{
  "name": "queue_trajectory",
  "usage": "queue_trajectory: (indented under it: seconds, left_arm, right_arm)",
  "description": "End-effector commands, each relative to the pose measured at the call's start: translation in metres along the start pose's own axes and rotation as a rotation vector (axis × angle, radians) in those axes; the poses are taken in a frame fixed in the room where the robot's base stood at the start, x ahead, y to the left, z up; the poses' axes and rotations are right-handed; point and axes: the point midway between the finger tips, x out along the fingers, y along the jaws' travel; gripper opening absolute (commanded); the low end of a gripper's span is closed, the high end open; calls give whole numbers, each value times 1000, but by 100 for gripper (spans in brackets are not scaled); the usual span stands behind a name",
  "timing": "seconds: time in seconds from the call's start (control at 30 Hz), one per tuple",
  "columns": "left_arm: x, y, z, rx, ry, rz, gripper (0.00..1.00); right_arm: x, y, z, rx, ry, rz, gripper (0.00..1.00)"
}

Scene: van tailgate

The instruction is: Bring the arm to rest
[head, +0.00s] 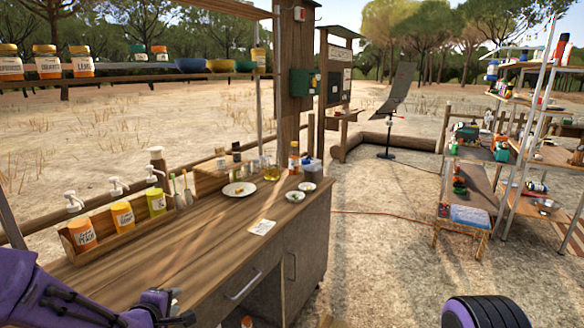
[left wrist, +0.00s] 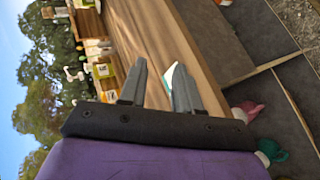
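My left arm, purple, comes in from the lower left of the head view. My left gripper (head: 168,305) is near the front edge of the wooden counter (head: 190,245), at the bottom of the picture. In the left wrist view its two grey fingers (left wrist: 155,88) stand apart, with the counter (left wrist: 165,40) beyond them. A small white and teal patch shows beside one finger; I cannot tell what it is. No held object is visible between the fingers. My right gripper is not in view.
Pump bottles in a wooden rack (head: 118,228) line the counter's back left. A white plate (head: 239,189), small bowls (head: 295,196) and a card (head: 262,227) lie farther along. Jars (head: 48,62) stand on a shelf above. Shelving (head: 480,175) stands at the right, with open ground between.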

Motion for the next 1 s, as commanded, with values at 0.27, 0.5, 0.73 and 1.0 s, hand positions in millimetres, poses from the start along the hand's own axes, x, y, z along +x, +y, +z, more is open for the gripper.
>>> queue_trajectory:
  seconds: [0.27,0.5,0.73,1.0]
  left_arm:
    - [-3,3,-2,205,44,44,33]
    - [-9,-60,-4,486,108,-43,33]
    - [-32,-182,-2,774,96,-279,33]
    - [-120,-354,8,979,-66,-659,33]
  right_arm:
    - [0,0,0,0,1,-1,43]
    - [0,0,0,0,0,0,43]
    - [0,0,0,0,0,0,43]
    - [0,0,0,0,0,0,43]
